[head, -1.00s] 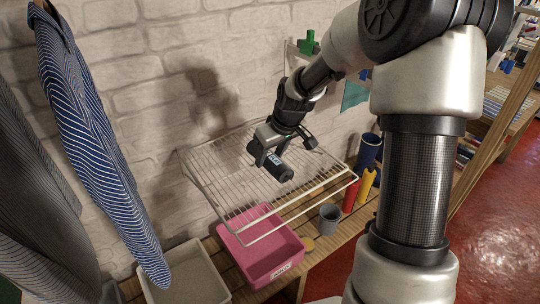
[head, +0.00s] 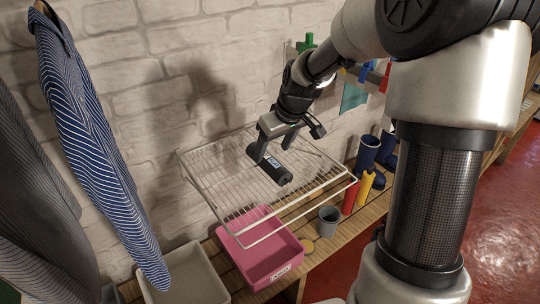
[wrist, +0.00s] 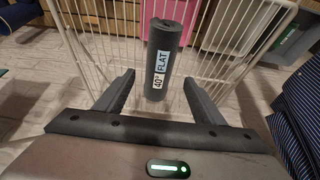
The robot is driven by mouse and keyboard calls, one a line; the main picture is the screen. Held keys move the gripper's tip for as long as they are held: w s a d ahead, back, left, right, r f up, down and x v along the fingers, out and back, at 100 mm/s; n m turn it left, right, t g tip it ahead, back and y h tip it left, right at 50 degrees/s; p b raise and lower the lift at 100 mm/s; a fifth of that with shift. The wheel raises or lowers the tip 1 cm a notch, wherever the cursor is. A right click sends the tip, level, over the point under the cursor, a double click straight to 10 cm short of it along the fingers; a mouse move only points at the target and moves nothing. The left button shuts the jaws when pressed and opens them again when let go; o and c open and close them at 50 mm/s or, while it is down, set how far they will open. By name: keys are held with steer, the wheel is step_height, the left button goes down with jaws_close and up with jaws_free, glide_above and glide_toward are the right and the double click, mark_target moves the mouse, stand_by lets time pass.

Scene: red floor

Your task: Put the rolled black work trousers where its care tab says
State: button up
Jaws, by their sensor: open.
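The rolled black work trousers (head: 272,169) lie on the white wire rack (head: 215,192) against the brick wall. In the wrist view the roll (wrist: 162,55) carries a white care tab (wrist: 159,72) reading "40° FLAT". My gripper (head: 273,151) is open just above and behind the roll. In the wrist view its two fingers (wrist: 157,92) stand apart on either side of the roll's near end, and neither appears to touch it.
A pink bin (head: 262,262) with a label and a pale bin (head: 188,281) stand on the wooden bench below the rack. A grey cup (head: 328,221), red and yellow bottles (head: 366,185) and blue boots (head: 368,152) stand to the right. Striped shirts (head: 95,150) hang at left.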

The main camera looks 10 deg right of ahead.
steer(key=v, duration=0.7)
steer(key=shift+a+f, duration=0.1)
stand_by(1.2)
